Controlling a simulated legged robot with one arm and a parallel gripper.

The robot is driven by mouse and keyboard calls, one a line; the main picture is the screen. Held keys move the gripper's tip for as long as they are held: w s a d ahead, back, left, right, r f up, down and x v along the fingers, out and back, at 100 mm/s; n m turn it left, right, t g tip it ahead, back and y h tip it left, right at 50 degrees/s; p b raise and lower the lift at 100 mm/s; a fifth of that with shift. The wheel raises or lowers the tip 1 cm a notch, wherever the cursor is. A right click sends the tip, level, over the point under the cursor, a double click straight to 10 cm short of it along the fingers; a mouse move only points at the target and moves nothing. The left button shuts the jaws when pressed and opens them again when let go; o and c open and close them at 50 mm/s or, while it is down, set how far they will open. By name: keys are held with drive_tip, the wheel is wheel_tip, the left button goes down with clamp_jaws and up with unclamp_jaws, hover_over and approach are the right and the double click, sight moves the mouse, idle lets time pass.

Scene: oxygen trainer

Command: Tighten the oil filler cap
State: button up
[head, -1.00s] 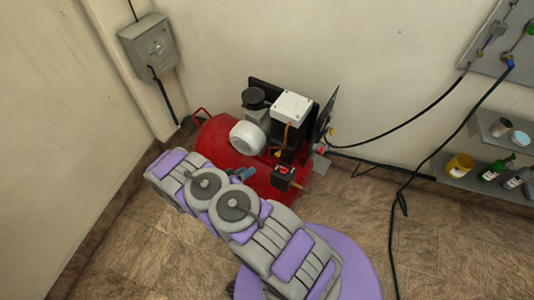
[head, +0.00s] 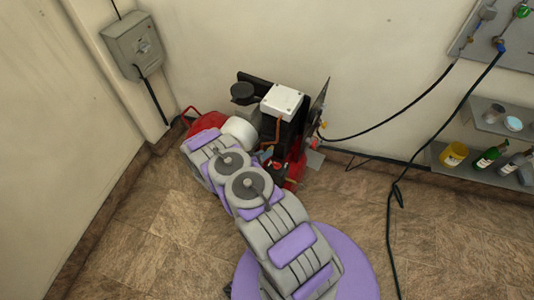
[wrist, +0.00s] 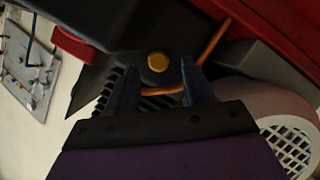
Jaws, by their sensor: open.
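A round yellow cap (wrist: 158,62), which looks like the oil filler cap, sits on a dark part of the compressor in the wrist view. My gripper (wrist: 156,72) is open, with one finger to the left of the cap and one to the right in that picture. The fingers look apart from the cap; how far it lies beyond their tips is hard to tell. The red compressor (head: 204,127) stands in the corner in the head view. My arm covers much of it there, and hides the cap and my gripper.
An orange pipe (wrist: 214,40) runs close behind the fingers. A pale housing with a grille (wrist: 290,145) lies right of my gripper. A grey wall box (head: 135,45) and a shelf (head: 480,170) with bottles stand apart.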

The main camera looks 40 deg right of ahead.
drive_tip(key=shift+x, duration=1.4)
clamp_jaws()
